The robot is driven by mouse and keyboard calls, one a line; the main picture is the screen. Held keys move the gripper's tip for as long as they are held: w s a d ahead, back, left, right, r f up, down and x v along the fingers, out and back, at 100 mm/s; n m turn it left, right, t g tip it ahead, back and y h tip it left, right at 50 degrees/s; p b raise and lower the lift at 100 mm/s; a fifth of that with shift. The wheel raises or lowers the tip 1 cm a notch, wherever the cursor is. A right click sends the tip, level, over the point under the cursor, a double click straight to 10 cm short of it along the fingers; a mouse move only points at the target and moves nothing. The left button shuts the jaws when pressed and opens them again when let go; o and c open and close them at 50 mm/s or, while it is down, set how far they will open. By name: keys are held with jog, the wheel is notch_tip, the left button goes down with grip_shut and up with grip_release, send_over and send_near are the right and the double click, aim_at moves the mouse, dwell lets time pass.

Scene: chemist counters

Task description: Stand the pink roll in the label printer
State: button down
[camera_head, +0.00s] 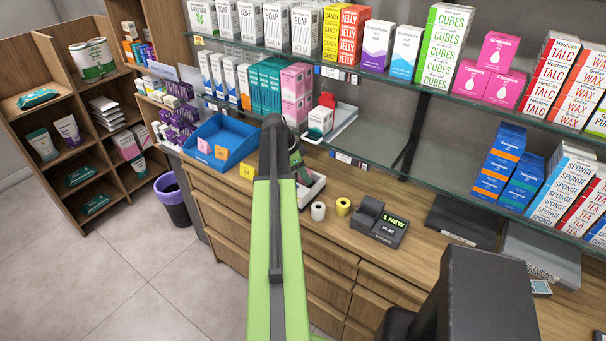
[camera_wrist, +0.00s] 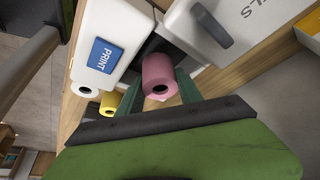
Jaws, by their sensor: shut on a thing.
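The pink roll (camera_wrist: 158,72) is between the green fingers of my gripper (camera_wrist: 158,88) in the wrist view. My gripper is shut on it, and the hole in its end faces the camera. The label printer (camera_wrist: 88,74) is white with a blue PRINT panel (camera_wrist: 105,56). A dark recess (camera_wrist: 150,35) lies beside that panel, and the roll overlaps it in the picture. I cannot tell whether the roll touches the recess floor. In the head view my arm hides the roll and most of the printer (camera_head: 313,190).
A yellow roll (camera_head: 343,206) and a white roll (camera_head: 318,211) stand on the counter near the printer. A dark card terminal (camera_head: 379,222) is to their right. A blue tray (camera_head: 220,143) is left of my arm. Loaded glass shelves (camera_head: 415,83) overhang the counter's back.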

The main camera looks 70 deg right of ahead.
jog(key=shift+w+f, duration=0.15)
jog(key=shift+f, duration=0.65)
jog(key=shift+a, duration=0.1)
jog(key=shift+f+b, duration=0.35)
jog(key=shift+b, duration=0.2)
jog(key=c, duration=1.1)
grip_release()
jog(key=shift+r, duration=0.1)
jog(key=shift+r+p, duration=0.5)
jog(key=shift+p, duration=0.05)
jog(key=p+v, duration=1)
jog(key=v, duration=0.1)
jog(key=shift+w+a+r+p, duration=0.15)
jog(key=shift+r+p, duration=0.05)
jog(key=shift+p, duration=0.1)
